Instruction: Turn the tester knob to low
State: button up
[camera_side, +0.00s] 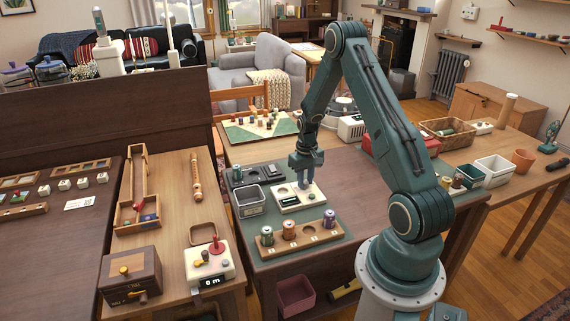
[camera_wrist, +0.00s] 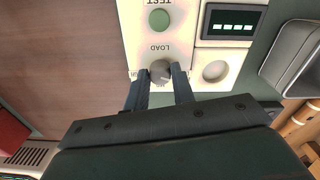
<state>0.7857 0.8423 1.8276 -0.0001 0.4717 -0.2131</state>
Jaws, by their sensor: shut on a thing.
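The tester (camera_side: 289,207) is a cream-coloured box on the dark mat in the side view. The gripper also shows from above the tester in the side view (camera_side: 306,183). The fingers partly cover the knob's surroundings, and I cannot tell its pointer direction.
A grey bin (camera_side: 250,211) stands left of the tester. A wooden rack (camera_side: 326,236) with coloured cells stands in front of it. A dark tray (camera_side: 258,173) lies behind. The brown tabletop (camera_side: 365,190) to the right is mostly clear.

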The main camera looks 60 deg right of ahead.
aim_at(305, 182)
jog(key=o, duration=1)
jog(key=shift+r, duration=0.2)
notch_tip(305, 182, up, 14)
jog(key=shift+f, duration=0.25)
